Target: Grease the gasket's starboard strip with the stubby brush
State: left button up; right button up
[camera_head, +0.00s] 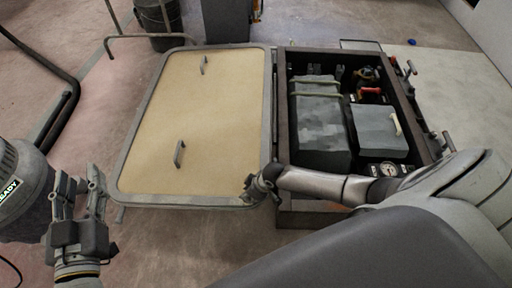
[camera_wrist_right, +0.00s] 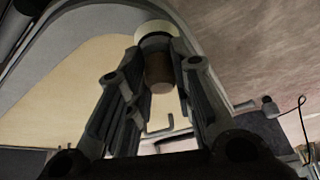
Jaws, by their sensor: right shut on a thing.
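The open hatch lid (camera_head: 190,120) lies flat with its tan inner face up and a grey gasket (camera_head: 133,150) running around its edge. I cannot tell which side is starboard. My right gripper (camera_head: 256,190) is at the lid's near right corner, over the grey border. In the right wrist view the right gripper (camera_wrist_right: 160,75) is shut on the stubby brush (camera_wrist_right: 158,72), a short brown cylinder with a pale end (camera_wrist_right: 156,32) near the grey border. Whether it touches the gasket is unclear. My left gripper (camera_head: 77,190) is open and empty, left of the lid.
A dark locker (camera_head: 283,170) right of the lid holds a dark grey box (camera_head: 321,130), a lighter box with a handle (camera_head: 378,132) and a gauge (camera_head: 388,169). Two handles (camera_head: 179,153) stand up from the lid. A bucket (camera_head: 158,22) and metal rails are behind. Floor is clear in front of the lid.

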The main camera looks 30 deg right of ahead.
jog(key=shift+s+d+r, duration=0.1)
jog(key=shift+s+d, duration=0.15)
jog(key=shift+d, duration=0.25)
jog(key=shift+r+p, duration=0.15)
jog(key=shift+p, duration=0.2)
jog(key=shift+f, duration=0.3)
jog(key=shift+p, duration=0.3)
jog(key=shift+r+p, duration=0.4)
jog(key=shift+r, duration=0.05)
jog(key=shift+r+p, duration=0.6)
jog(key=shift+p, duration=0.05)
jog(key=shift+r+p, duration=1.05)
jog(key=shift+p, duration=0.05)
jog(key=shift+r+p, duration=1.1)
jog(key=shift+p, duration=0.05)
pick_arm(q)
jog(key=s+a+f+g+y, duration=0.2)
jog(key=s+f+g, duration=0.5)
jog(key=s+f, duration=0.1)
jog(key=s+a+f+n+g+y, duration=0.1)
jog(key=s+a+f+g+y, duration=0.1)
jog(key=s+f+g, duration=0.5)
notch_tip(320, 180, down, 3)
jog(key=shift+s+a, duration=0.7)
jog(key=shift+a, duration=0.05)
pick_arm(e)
jog(key=shift+r, duration=0.15)
